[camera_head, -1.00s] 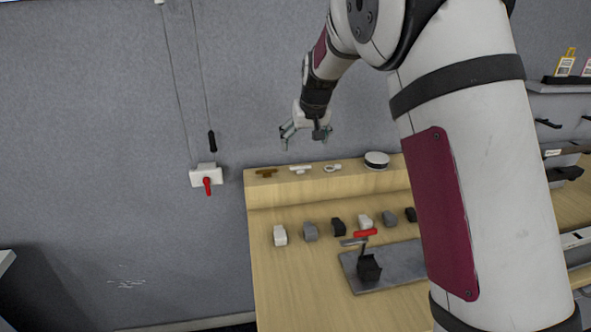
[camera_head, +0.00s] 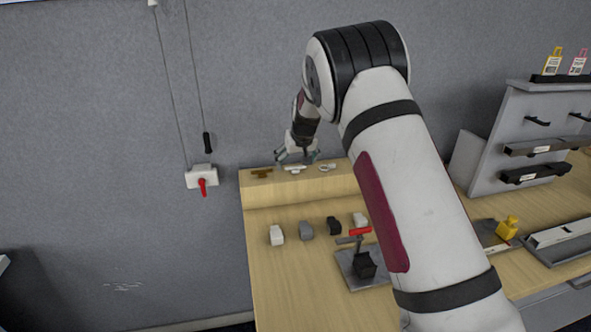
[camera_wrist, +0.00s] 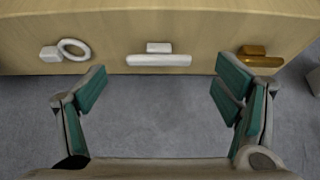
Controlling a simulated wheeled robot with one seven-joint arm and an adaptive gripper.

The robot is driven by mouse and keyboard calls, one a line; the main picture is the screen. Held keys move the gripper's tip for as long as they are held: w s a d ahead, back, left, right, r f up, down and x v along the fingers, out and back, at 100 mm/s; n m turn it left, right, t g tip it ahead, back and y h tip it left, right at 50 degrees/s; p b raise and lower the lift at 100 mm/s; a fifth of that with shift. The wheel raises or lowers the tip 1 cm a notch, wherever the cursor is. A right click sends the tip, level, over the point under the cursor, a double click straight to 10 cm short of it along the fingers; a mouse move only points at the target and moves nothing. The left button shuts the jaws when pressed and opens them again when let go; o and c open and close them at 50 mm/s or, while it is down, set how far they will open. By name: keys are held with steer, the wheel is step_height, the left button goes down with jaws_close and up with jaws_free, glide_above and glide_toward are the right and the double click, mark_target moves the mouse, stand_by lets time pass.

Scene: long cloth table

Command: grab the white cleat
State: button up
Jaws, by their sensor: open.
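The white cleat (camera_head: 295,169) is a small T-shaped piece on the raised wooden ledge (camera_head: 300,187) at the back of the table. In the wrist view the white cleat (camera_wrist: 159,59) lies on the ledge's pale top, its long bar towards my fingers. My gripper (camera_head: 296,157) is above the ledge at the cleat. In the wrist view my gripper (camera_wrist: 162,88) has its green-padded fingers wide apart and nothing between them. The cleat is centred between the fingers, just past their tips, and seems untouched.
A brown cleat (camera_head: 261,173) and a white ring piece (camera_head: 326,167) flank it on the ledge. Lower on the table are several small blocks (camera_head: 306,230) and a red-handled clamp (camera_head: 362,262). A red wall switch (camera_head: 202,180) is at left.

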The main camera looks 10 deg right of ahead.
mark_target(295, 167)
steer(key=shift+x, duration=1.55)
steer(key=shift+d, duration=0.1)
steer(key=c, duration=0.9)
steer(key=shift+r, duration=0.1)
